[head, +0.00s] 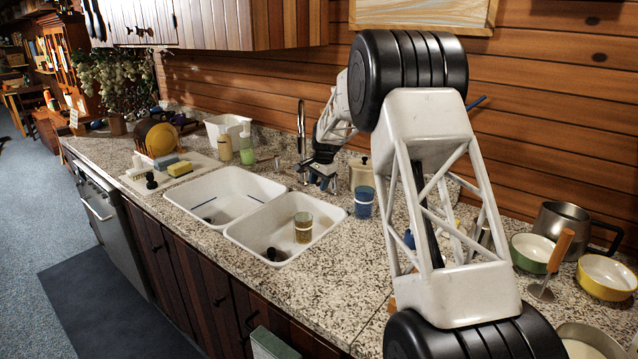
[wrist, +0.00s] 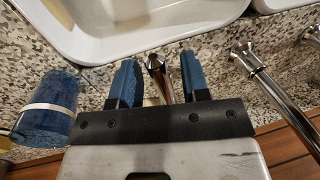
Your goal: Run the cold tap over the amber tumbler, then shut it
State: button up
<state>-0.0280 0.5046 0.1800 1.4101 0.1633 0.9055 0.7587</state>
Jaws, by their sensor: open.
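The amber tumbler (head: 303,229) stands upright in the right sink basin (head: 262,236). My gripper (head: 322,181) is low over the counter behind that basin, close to the chrome tap (head: 301,118). In the wrist view my gripper (wrist: 157,82) is open, its blue fingers on either side of a chrome tap handle (wrist: 154,63). I cannot tell whether the fingers touch it. The chrome spout (wrist: 270,88) lies to the right of the fingers there. The amber tumbler is out of the wrist view. No water shows.
A blue tumbler (head: 364,202) stands on the counter close right of my gripper; it also shows in the wrist view (wrist: 46,108). The left basin (head: 219,196) holds a dark piece. Soap bottles (head: 246,150) stand behind it. Bowls and a steel jug (head: 562,228) are at right.

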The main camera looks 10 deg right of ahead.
jog(key=shift+r, duration=0.75)
notch_tip(320, 180, up, 2)
jog(key=shift+r, duration=0.1)
jog(key=shift+s, duration=0.85)
jog(key=s+r, duration=0.1)
jog(key=s, duration=1.3)
jog(key=shift+s+d+r, duration=0.15)
jog(key=shift+d, duration=0.25)
